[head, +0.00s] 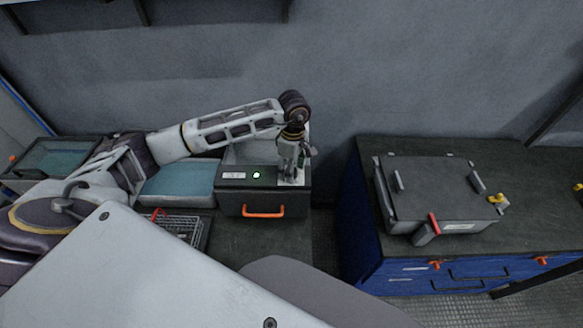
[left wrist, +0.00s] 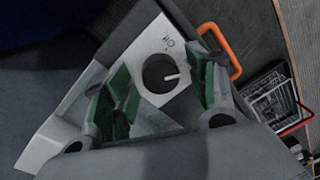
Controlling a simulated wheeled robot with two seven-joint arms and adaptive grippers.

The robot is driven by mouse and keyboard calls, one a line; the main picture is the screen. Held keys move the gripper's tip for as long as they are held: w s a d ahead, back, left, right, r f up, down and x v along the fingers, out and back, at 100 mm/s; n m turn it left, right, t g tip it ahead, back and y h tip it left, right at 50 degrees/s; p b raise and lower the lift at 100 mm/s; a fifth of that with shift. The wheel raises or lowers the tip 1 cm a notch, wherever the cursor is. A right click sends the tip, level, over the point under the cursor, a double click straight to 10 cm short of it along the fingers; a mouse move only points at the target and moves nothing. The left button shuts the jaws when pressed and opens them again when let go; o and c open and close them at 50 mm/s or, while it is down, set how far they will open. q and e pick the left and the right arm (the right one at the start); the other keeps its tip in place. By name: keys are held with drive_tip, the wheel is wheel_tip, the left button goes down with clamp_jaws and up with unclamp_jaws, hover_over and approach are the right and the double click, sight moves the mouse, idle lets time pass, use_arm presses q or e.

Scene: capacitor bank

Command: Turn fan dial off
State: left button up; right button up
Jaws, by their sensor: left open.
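The fan dial (left wrist: 160,73) is a round black knob with a light pointer line, set on a light grey panel (left wrist: 140,50) with a printed label beside it. In the head view the dial is hidden behind my gripper, on top of a dark box (head: 236,200) with an orange handle and a small lit green-white light. My left gripper (head: 292,175) points down over the right end of this box. In the left wrist view my left gripper (left wrist: 165,92) is open, its green-padded fingers on either side of the dial. I cannot tell whether they touch it. My right gripper is not in view.
A wire basket (head: 178,228) stands left of the box, with blue-topped trays (head: 178,182) behind it. A blue cabinet (head: 470,275) across a gap on the right carries a grey case (head: 435,190) with a red latch. A grey wall stands behind.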

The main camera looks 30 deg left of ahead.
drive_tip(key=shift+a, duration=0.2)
use_arm(q)
drive_tip(key=shift+c, duration=1.3)
drive_tip(key=c, duration=0.8)
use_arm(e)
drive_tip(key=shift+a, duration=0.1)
